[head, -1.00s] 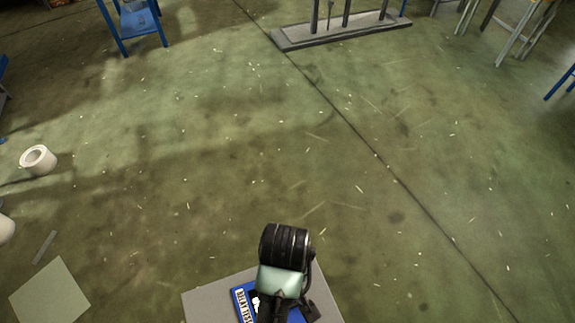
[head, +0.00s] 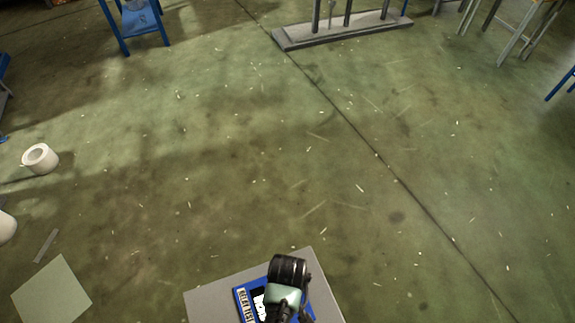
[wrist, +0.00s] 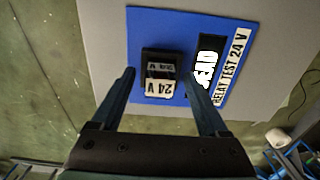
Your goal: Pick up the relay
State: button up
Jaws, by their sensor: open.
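The board is marked "RELAY TEST 24 V" and has a black panel with white lettering beside the relay. My gripper (wrist: 159,74) is open, with one finger at the left and one at the right of the relay in this view. A gap shows on both sides; I cannot tell whether the fingertips are down at the relay's height. In the head view the blue board (head: 241,291) shows partly, and my arm hides the relay.
The board lies on a grey flat surface (head: 208,304) with bare room around it. Green floor lies beyond. A white roll (head: 41,158) and a pale square sheet (head: 52,291) are at the left. A grey stand base (head: 340,31) and a blue-legged stand (head: 137,24) are far off.

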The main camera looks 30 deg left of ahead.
jog(key=shift+c, duration=0.3)
grip_shut()
dwell(0.3)
